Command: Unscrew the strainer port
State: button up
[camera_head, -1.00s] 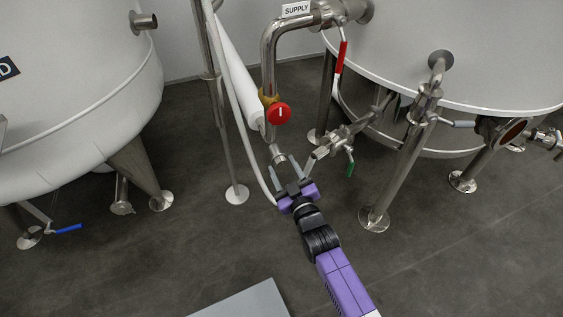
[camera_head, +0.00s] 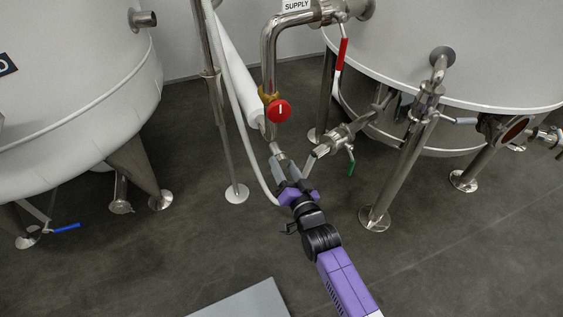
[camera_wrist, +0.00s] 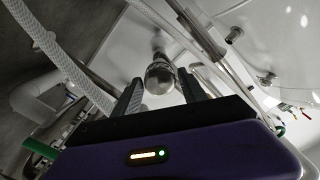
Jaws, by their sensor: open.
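The strainer port appears to be the round steel cap (camera_head: 276,149) at the lower end of the fitting below the red knob. In the wrist view, the round steel cap (camera_wrist: 160,78) sits between the two finger tips, end-on to the camera. My gripper (camera_head: 291,168) is open just below the cap, with its fingers pointing up toward it. The fingers (camera_wrist: 161,88) stand apart on either side of the cap in the wrist view, with a visible gap on each side. I cannot tell whether the tips reach past the cap's rim.
A red knob (camera_head: 278,111) is above on the supply pipe (camera_head: 268,50). A valve with a green handle (camera_head: 350,160) stands close on the right. A white hose (camera_head: 239,120) and a steel post (camera_head: 225,130) are close on the left. Open floor lies below.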

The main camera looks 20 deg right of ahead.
jog(key=m+b, duration=0.1)
jog(key=m, duration=0.1)
jog(key=shift+f+m, duration=0.15)
jog(key=shift+m, duration=0.25)
jog(key=shift+m+b, duration=0.3)
jog(key=shift+m, duration=0.3)
jog(key=m, duration=0.2)
jog(key=shift+m+b, duration=0.3)
jog(key=shift+b, duration=0.05)
jog(key=m, duration=0.3)
jog(key=shift+m, duration=0.4)
jog(key=m, duration=0.3)
jog(key=shift+m, duration=0.4)
jog(key=shift+r, duration=0.2)
grip_shut()
jog(key=n, duration=0.3)
jog(key=shift+n, duration=1.2)
